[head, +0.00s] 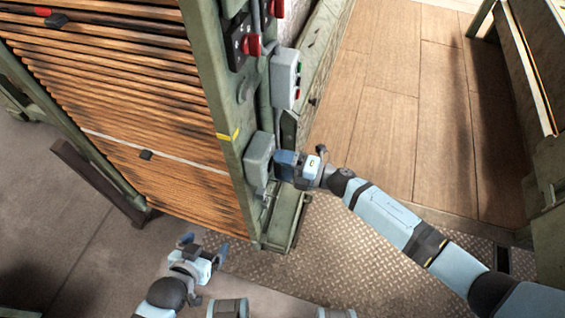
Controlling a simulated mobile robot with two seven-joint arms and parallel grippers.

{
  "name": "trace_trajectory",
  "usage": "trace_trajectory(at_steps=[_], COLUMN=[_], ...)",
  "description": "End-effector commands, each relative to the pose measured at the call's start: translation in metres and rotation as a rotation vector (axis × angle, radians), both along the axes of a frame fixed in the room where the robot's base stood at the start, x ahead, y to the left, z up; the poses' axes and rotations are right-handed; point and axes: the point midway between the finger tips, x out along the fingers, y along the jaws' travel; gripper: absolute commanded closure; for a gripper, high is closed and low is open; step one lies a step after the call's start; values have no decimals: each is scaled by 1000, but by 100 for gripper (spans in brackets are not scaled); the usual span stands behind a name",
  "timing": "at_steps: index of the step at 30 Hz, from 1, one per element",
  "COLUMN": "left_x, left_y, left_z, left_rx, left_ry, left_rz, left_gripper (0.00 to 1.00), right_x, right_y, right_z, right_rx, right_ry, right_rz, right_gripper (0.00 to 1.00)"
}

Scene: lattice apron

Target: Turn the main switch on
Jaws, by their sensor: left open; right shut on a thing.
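A grey box (260,158) is fixed low on the green machine post, and I take it for the main switch. My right gripper (285,164) reaches it from the right. Its blue fingers are against the right side of the box and shut on a part there, seemingly the switch handle, which the fingers hide. I cannot tell the handle's position. My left gripper (204,243) is open and empty, low over the floor, left of the post's foot and well apart from the box.
Above are a grey button box (285,78) with green and red buttons and dark switches with red handles (252,45). The wooden slatted machine front (130,110) fills the upper left. Tread-plate floor (310,245) and wooden boards (400,100) lie clear to the right.

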Motion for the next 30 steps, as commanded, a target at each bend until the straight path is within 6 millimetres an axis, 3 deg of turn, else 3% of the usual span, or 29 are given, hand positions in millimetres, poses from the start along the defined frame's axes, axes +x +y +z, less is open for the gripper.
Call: trace_trajectory(at_steps=[12, 13, 16, 24, 30], left_x=[1, 2, 1, 1, 0], left_y=[0, 1, 1, 1, 1], left_z=[4, 4, 4, 2, -3], left_rx=[-1, -1, -1, 0, 1], left_ry=[-7, -6, -6, -3, -1], left_rz=[1, 1, 1, 1, 0], left_gripper=[9, 9, 9, 9, 9], right_x=[0, 0, 0, -1, -10], right_y=[0, 0, 0, -3, -30], right_z=[0, 0, 0, -1, -2], right_rx=[4, 4, 4, 3, 0], right_ry=[10, 10, 10, 10, 9], right_rz=[-1, -1, -1, -1, -1], right_gripper=[49, 21, 0, 0, 0])
